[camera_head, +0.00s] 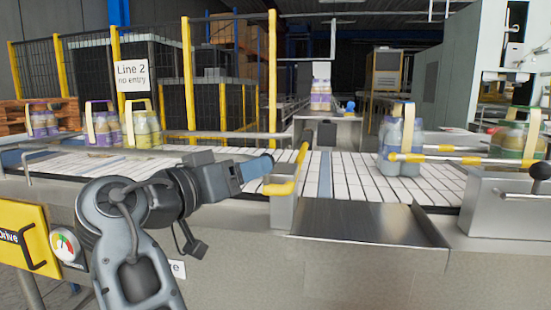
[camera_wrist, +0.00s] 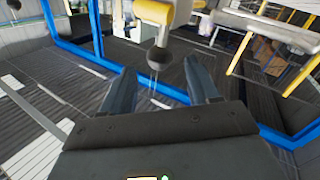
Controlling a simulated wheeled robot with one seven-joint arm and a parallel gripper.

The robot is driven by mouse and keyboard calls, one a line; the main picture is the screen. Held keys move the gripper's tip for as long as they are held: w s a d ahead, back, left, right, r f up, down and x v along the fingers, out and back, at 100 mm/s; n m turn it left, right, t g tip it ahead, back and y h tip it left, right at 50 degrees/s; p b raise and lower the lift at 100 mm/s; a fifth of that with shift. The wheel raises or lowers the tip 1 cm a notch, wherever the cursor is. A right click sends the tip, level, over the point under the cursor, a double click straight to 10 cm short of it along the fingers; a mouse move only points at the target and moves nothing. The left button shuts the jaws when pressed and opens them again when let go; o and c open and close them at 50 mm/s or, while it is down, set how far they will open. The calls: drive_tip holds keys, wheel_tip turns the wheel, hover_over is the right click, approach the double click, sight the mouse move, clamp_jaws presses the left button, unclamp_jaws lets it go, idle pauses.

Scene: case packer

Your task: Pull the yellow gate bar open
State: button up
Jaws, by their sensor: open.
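In the head view, a yellow bar (camera_head: 281,189) sits at the top of a short grey post beside the conveyor, with another yellow length (camera_head: 302,155) angled up behind it. My gripper (camera_head: 262,167) is just left of these yellow parts, pointing right. In the wrist view, a yellow bar end (camera_wrist: 154,11) is at the top, with a dark round knob (camera_wrist: 163,60) below it. The knob appears in line with the gap between my open fingertips (camera_wrist: 160,70). I cannot tell whether it is between them or beyond them. No contact is clear.
A white-slatted conveyor (camera_head: 345,180) runs behind the post, with a bottle pack (camera_head: 400,145) at right. A yellow-ended bar (camera_head: 440,159) crosses in front of that pack. A metal chute (camera_head: 365,222) lies right of the post. More packs (camera_head: 142,128) stand at left.

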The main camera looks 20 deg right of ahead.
drive_tip(key=p+x, duration=0.2)
drive_tip(key=x, duration=0.5)
drive_tip(key=shift+w+d, duration=0.2)
drive_tip(key=shift+d, duration=0.15)
clamp_jaws()
idle(0.3)
